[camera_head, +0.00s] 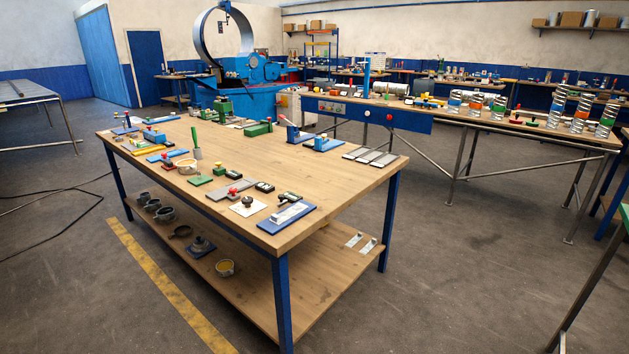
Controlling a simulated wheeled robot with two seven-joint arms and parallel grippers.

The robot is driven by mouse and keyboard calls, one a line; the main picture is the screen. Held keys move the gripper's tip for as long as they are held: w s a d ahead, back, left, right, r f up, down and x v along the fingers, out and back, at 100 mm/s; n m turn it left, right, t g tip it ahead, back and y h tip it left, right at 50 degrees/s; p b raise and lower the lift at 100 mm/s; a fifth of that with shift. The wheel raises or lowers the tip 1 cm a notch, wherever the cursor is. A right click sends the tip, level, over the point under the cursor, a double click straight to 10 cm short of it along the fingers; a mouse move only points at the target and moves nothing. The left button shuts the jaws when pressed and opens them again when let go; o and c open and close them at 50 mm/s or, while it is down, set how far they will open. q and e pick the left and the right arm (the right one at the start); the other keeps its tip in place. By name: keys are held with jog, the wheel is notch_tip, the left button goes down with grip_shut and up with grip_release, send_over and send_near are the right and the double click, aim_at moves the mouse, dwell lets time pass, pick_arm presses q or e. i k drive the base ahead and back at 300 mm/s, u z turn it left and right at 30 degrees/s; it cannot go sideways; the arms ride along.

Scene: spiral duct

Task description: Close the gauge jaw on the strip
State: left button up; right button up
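I cannot tell for certain which item is the gauge, and its jaw is too small to make out. A blue plate with a pale grey block (287,217) lies at the table's near corner. A blue fixture with a dark lever (296,132) and a low blue fixture with a light top (323,143) stand on the far right part of the table. Neither of my grippers is in view.
The wooden workbench (330,178) has bare room at its middle and right. Small tools and colored fixtures crowd its left and near edges. A lower shelf (290,284) holds rings and metal brackets. A blue spiral machine (240,75) and a long bench (480,119) stand behind.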

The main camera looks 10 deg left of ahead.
aim_at(282, 202)
jog(key=u, duration=0.05)
jog(key=i, duration=1.05)
jog(key=u, duration=0.2)
